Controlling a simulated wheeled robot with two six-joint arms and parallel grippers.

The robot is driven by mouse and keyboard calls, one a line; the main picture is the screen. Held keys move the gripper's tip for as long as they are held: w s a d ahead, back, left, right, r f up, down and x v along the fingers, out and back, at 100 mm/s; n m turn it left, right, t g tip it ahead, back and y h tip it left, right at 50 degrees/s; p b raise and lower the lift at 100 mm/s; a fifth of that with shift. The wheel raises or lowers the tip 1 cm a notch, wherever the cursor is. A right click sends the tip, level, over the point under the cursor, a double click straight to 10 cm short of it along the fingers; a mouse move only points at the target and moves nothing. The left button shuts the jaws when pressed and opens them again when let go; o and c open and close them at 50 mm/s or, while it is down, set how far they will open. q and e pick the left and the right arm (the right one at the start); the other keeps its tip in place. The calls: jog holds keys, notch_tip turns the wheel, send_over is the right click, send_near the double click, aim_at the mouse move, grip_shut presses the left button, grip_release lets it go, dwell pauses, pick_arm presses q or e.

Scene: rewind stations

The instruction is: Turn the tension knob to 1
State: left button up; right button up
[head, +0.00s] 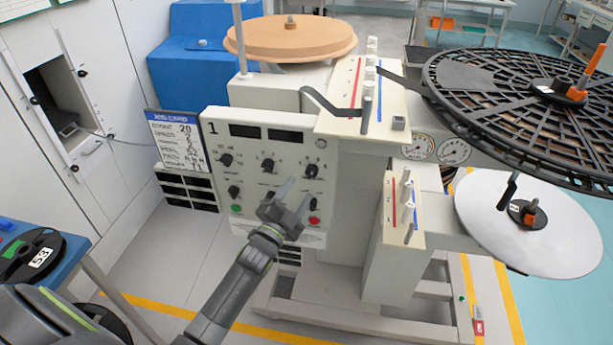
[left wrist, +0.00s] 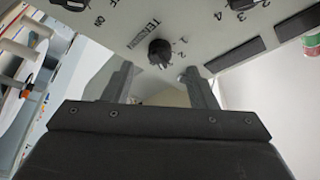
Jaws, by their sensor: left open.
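The tension knob (head: 312,171) is a round black knob at the upper right of the numbered control panel (head: 218,133). In the left wrist view the knob (left wrist: 160,50) shows beside the word TENSION, with the digits 1 and 2 near it. I cannot surely tell which digit its pointer faces. My left gripper (head: 294,192) is open and empty in front of the panel, just below and left of the knob in the head view. In the left wrist view its two fingers (left wrist: 162,88) stand apart, with the knob beyond and between them, untouched. My right gripper is out of view.
Other black knobs (head: 268,166), a green button (head: 236,209) and a red button (head: 314,220) sit close by on the panel. Lever plates (head: 395,105) and a large black reel (head: 470,80) stand to the right. A blue table (head: 75,250) is at left.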

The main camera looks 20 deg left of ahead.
aim_at(308, 177)
pick_arm(q)
jog(key=shift+x, duration=2.6)
jog(key=shift+c, duration=0.4)
jog(key=c, duration=0.9)
jog(key=shift+f, duration=0.1)
